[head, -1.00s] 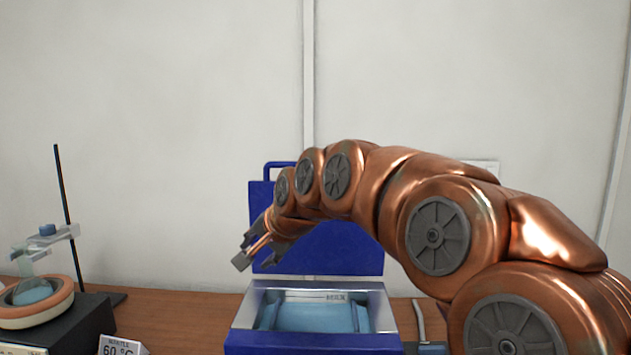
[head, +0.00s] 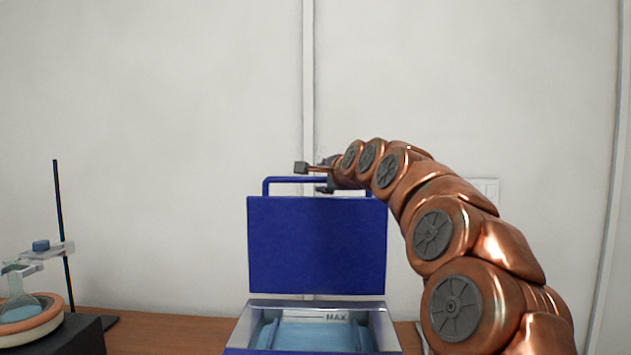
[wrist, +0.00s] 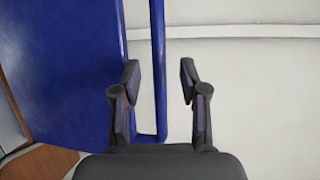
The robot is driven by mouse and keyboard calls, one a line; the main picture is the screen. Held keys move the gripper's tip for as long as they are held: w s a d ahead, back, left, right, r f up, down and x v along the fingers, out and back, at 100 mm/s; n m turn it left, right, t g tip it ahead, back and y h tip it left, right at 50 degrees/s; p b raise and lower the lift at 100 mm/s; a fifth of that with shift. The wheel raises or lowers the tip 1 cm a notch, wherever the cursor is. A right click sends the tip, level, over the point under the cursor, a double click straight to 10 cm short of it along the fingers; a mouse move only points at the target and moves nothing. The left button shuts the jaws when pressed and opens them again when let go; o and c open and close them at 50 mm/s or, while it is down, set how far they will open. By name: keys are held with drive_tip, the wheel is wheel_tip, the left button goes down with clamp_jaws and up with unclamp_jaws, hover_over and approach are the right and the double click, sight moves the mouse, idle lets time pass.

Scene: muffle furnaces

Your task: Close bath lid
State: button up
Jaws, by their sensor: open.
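The blue bath lid (head: 316,246) stands upright, open, at the back of the water bath (head: 245,325). A blue bar handle (head: 266,184) runs along the lid's top edge. In the wrist view my gripper (wrist: 157,82) is open, and the handle (wrist: 158,60) passes between the two fingers as seen from there, closer to the left finger. The lid also fills the left of the wrist view (wrist: 60,75). I cannot tell whether a finger touches the handle.
A heating mantle (head: 40,305) with a flask and a black stand rod (head: 62,220) is at the left on the wooden bench (head: 160,325). A pale wall with a vertical strip rises behind the lid.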

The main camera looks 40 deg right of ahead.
sight(318, 179)
drive_tip(key=x, duration=0.5)
drive_tip(key=shift+w+f+p, duration=0.2)
drive_tip(key=shift+w+p, duration=0.05)
drive_tip(key=shift+p, duration=0.05)
drive_tip(key=shift+c, duration=0.4)
clamp_jaws()
